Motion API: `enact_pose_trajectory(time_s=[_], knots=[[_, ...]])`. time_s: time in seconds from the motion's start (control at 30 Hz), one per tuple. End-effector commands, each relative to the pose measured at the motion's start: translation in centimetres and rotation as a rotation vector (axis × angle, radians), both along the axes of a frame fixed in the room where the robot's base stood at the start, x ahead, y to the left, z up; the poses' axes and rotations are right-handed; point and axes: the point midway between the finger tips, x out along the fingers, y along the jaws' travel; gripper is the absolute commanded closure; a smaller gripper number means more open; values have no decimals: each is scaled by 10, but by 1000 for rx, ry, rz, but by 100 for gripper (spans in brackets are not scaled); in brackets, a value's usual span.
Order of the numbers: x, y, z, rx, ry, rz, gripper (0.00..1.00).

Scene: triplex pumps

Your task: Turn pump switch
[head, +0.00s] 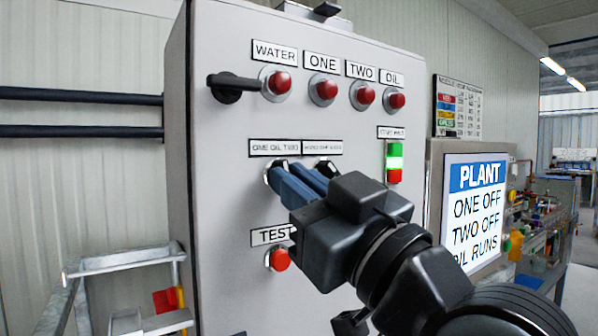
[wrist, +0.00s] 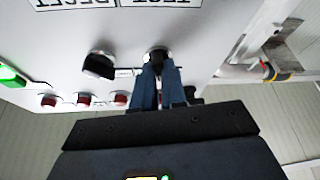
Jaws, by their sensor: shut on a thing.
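The left pump switch (head: 269,172) is a dark knob on a pale ring, under the "ONE OIL TWO" label (head: 275,147) on the grey panel. My gripper (head: 286,177) reaches it from the right, its blue fingers shut on the knob. In the wrist view, the fingers (wrist: 159,84) sit on either side of the switch (wrist: 157,53). They hide most of its handle, so I cannot tell its setting. A second black switch (head: 326,167) is beside it, partly behind the fingers; it shows clear of them in the wrist view (wrist: 98,65).
Red lamps (head: 323,88) run along the panel top, beside a black side handle (head: 236,84). A red TEST button (head: 279,259) is below. A green-lit indicator (head: 395,162) is at right. The plant screen (head: 473,212) reads "ONE OFF, TWO OFF, OIL RUNS". Metal rails (head: 122,262) stand lower left.

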Motion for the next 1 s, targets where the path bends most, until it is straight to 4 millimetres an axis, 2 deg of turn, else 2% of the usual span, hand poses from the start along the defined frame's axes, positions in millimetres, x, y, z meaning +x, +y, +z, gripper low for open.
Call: enact_pose_trajectory(time_s=[0.4,0.93,0.97,1.0], knots=[[-1,2,0,157,109,0,100],[-1,2,-1,179,122,0,100],[-1,2,-1,179,122,0,86],[-1,2,-1,179,122,0,83]])
